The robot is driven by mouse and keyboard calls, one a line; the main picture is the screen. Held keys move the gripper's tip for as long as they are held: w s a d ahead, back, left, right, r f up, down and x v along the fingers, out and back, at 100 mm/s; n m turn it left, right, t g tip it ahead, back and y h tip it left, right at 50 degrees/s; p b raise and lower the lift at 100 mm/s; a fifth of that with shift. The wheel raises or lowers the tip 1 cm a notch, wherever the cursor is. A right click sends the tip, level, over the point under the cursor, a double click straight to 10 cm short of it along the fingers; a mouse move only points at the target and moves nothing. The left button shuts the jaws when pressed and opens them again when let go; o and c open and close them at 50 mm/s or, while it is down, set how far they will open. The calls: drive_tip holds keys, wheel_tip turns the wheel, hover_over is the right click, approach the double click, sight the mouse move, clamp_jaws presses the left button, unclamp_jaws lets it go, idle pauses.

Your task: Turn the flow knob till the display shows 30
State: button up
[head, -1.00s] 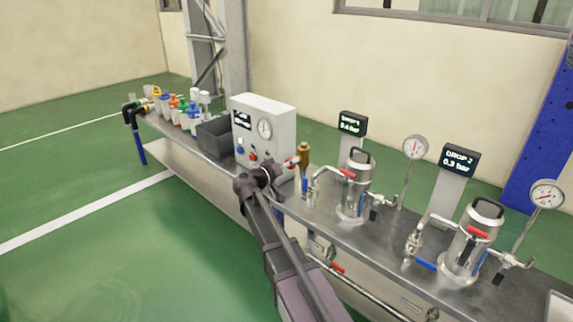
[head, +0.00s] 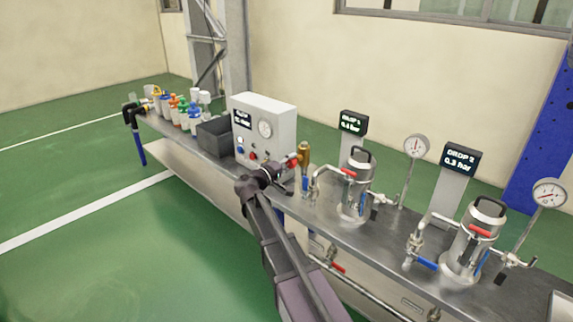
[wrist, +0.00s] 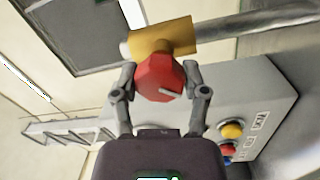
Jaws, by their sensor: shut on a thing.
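The red flow knob (wrist: 160,78) with a white pointer line sits on a brass valve body (wrist: 163,38) in the wrist view. My gripper (wrist: 160,82) has its two fingers closed on opposite sides of the knob. In the head view my gripper (head: 283,167) is at the right side of a white control box (head: 265,108), by the upright brass part (head: 304,153); the red knob (head: 293,161) is partly covered there. The small dark display (head: 242,120) on the box front carries white text too small to read.
Two steel vessels (head: 355,185) (head: 475,245) with pipes stand right. Displays read DROP 1 0.4 bar (head: 353,123) and DROP 2 0.3 bar (head: 459,158). A grey bin (head: 214,137) stands left.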

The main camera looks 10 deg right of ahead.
drive_tip(key=shift+s+d+n, duration=0.1)
drive_tip(key=shift+d+n, duration=0.05)
drive_tip(key=shift+n, duration=0.75)
drive_tip(key=o, duration=1.1)
drive_tip(key=shift+o, duration=0.2)
